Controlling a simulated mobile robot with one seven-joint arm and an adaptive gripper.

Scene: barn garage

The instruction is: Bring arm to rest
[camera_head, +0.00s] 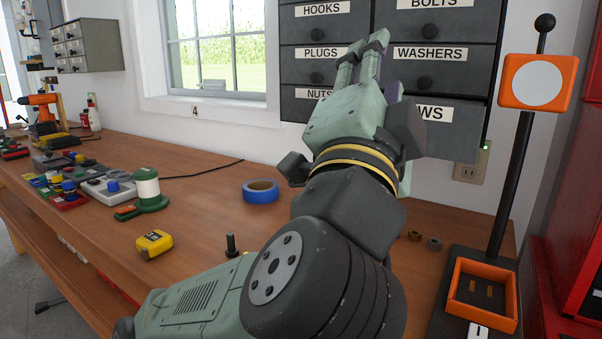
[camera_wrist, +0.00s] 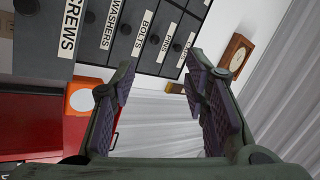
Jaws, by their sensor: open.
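My gripper (camera_head: 371,62) is raised above the workbench in the head view, its fingers pointing up in front of the labelled drawer cabinet (camera_head: 322,30). In the wrist view my gripper (camera_wrist: 161,92) shows two purple-padded fingers spread wide apart with nothing between them. It is open and empty. The drawer cabinet also shows at the top of the wrist view (camera_wrist: 125,30), beyond the fingers. My forearm hides part of the bench and some of the lower drawers in the head view.
The wooden workbench (camera_head: 205,230) holds a blue tape roll (camera_head: 260,191), a yellow tape measure (camera_head: 154,243), a green-and-white spool (camera_head: 149,190) and several tools at left. An orange-topped post (camera_head: 538,82) with an orange tray (camera_head: 483,295) stands at right, beside a red cabinet (camera_head: 570,250).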

